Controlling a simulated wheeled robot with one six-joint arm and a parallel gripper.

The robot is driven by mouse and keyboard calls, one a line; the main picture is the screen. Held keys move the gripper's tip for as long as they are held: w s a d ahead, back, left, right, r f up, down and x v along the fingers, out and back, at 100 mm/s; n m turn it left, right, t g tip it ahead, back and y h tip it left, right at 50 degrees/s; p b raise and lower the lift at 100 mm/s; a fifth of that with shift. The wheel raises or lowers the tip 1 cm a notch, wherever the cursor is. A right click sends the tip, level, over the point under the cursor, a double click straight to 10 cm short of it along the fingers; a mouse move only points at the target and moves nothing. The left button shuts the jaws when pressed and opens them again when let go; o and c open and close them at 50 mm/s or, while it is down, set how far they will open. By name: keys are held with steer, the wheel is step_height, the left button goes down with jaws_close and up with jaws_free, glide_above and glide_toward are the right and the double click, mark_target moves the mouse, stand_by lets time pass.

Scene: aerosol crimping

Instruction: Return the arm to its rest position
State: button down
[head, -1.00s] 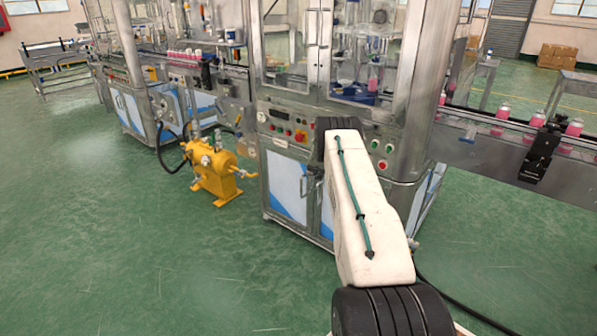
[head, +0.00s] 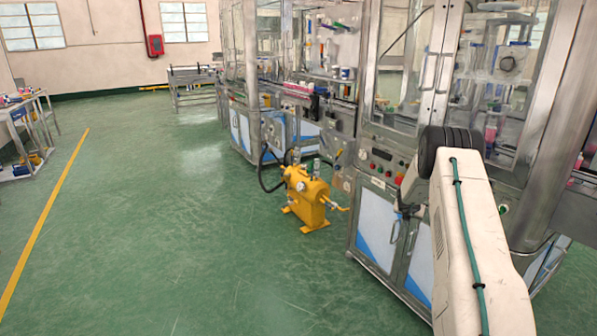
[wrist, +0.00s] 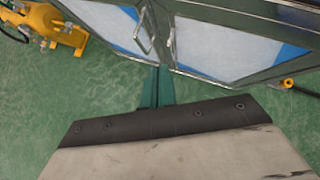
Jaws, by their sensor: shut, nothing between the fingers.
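My arm (head: 475,235) stands at the right of the head view, with its white link and green cable in front of the crimping machine. My gripper (wrist: 158,70) shows in the wrist view as two narrow dark green fingers side by side beyond a dark bolted edge. They are shut with nothing between them. They point toward the lower doors of the machine cabinet (wrist: 240,45), over the green floor.
The steel and glass machine (head: 385,170) stands close to my arm. A yellow pump unit (head: 308,195) sits on the floor left of it and also shows in the wrist view (wrist: 65,28). Open green floor (head: 170,230) lies to the left, with a yellow line and a workbench (head: 25,125) beyond.

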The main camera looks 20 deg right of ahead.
steer(key=a+r+n+t+y, duration=0.15)
steer(key=a+n+y, duration=0.45)
steer(key=a+n, duration=0.9)
steer(key=s+a+r+n+g+y, duration=0.2)
steer(key=s+a+r+n, duration=0.3)
steer(key=a+r+n, duration=0.45)
steer(key=s+a+r+n+g+y, duration=0.1)
steer(key=s+a+r+n+y, duration=0.35)
steer(key=a, duration=0.75)
steer(key=s+a+r+n+h, duration=0.1)
steer(key=s+a+r+n, duration=0.5)
steer(key=s, duration=0.6)
steer(key=s+a+r+n+g+h, duration=0.1)
steer(key=s+a+r+n, duration=0.5)
steer(key=s, duration=0.6)
steer(key=s+a+r+n+g+h, duration=0.1)
steer(key=s+a+r+n+h, duration=0.2)
steer(key=s, duration=0.9)
steer(key=shift+s+a+r+n, duration=0.3)
steer(key=shift+a+r+n, duration=1.2)
steer(key=shift+a+r, duration=0.65)
